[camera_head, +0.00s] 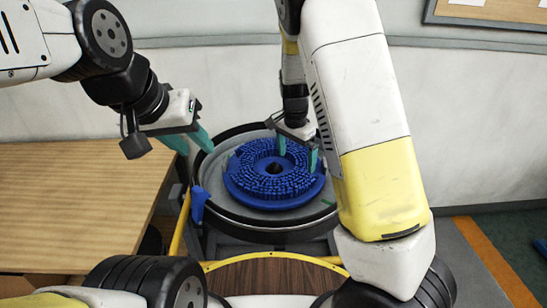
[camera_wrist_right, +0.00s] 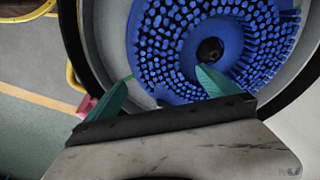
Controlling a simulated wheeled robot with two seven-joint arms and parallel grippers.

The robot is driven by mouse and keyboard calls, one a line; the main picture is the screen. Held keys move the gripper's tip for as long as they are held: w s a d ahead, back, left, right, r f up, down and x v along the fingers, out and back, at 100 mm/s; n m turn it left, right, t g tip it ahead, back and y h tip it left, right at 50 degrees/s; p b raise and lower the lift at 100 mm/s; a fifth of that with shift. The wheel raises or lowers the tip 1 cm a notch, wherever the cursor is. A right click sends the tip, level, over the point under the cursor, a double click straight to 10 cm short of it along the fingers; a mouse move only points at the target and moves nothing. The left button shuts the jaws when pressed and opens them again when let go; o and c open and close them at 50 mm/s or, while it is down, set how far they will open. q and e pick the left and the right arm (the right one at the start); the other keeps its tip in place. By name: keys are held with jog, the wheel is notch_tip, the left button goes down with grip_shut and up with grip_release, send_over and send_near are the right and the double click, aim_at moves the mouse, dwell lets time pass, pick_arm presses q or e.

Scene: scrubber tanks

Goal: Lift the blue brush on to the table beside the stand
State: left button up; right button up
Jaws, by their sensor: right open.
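The round blue brush (camera_head: 258,186), with bristles facing up and a dark centre hole, lies in the grey round pan (camera_head: 225,160) of the black-rimmed stand (camera_head: 270,222). My right gripper (camera_head: 297,151) is open above the far right part of the brush. In the right wrist view, its green fingers (camera_wrist_right: 160,88) are spread, one over the bristles near the hub and one outside the brush (camera_wrist_right: 175,50); contact cannot be told. My left gripper (camera_head: 196,147) is open and empty, left of the pan's rim. The wooden table (camera_head: 75,205) stands left of the stand.
A blue piece (camera_head: 199,203) sits at the left edge of the pan's rim. A yellow rail (camera_head: 262,256) curves around the front of the stand. The visible table top is bare. A wall (camera_head: 190,60) stands behind.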

aim_at(298, 177)
jog(key=shift+w+f+h, duration=0.3)
jog(key=shift+w+f, duration=0.1)
jog(key=shift+f, duration=0.3)
jog(key=f, duration=0.5)
jog(key=d+f, duration=0.1)
jog(key=f, duration=0.1)
jog(key=shift+w+f, duration=0.15)
jog(key=shift+w, duration=0.15)
jog(key=c, duration=1.7)
jog(key=shift+w, duration=0.15)
jog(key=shift+c, duration=1.1)
